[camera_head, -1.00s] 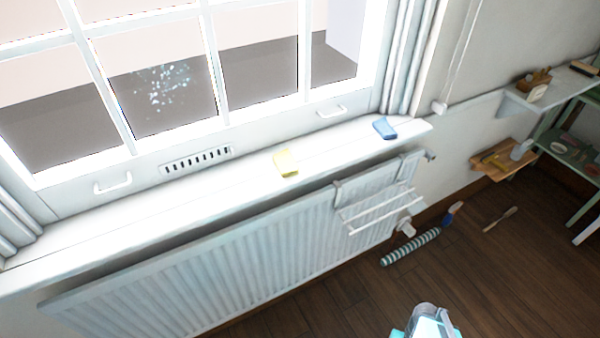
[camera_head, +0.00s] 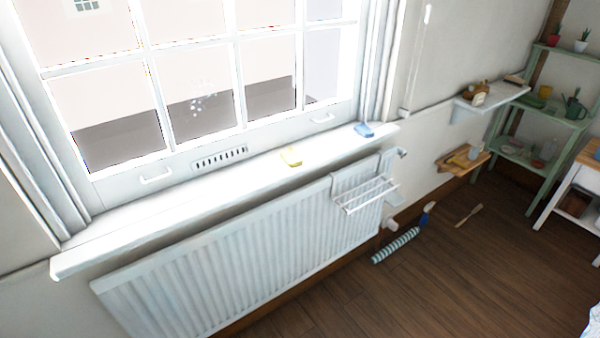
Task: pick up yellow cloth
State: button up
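The yellow cloth (camera_head: 291,157) lies on the white window sill (camera_head: 200,187), near the sill's front edge and right of its middle. It looks like a small folded pad. A blue cloth or pad (camera_head: 364,130) lies further right on the same sill. My gripper is not in view.
A white radiator (camera_head: 250,245) with a hanging rack (camera_head: 366,194) is below the sill. A striped roll (camera_head: 396,245) and a brush (camera_head: 468,215) lie on the wooden floor. Small wall shelves (camera_head: 492,101) and a green shelf unit (camera_head: 540,120) stand at right. The lower-middle floor is clear.

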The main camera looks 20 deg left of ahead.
aim_at(291, 158)
jog(key=z, duration=0.15)
jog(key=k, duration=1.35)
jog(key=u, duration=1.85)
jog(key=i, duration=1)
jog(key=u, duration=0.1)
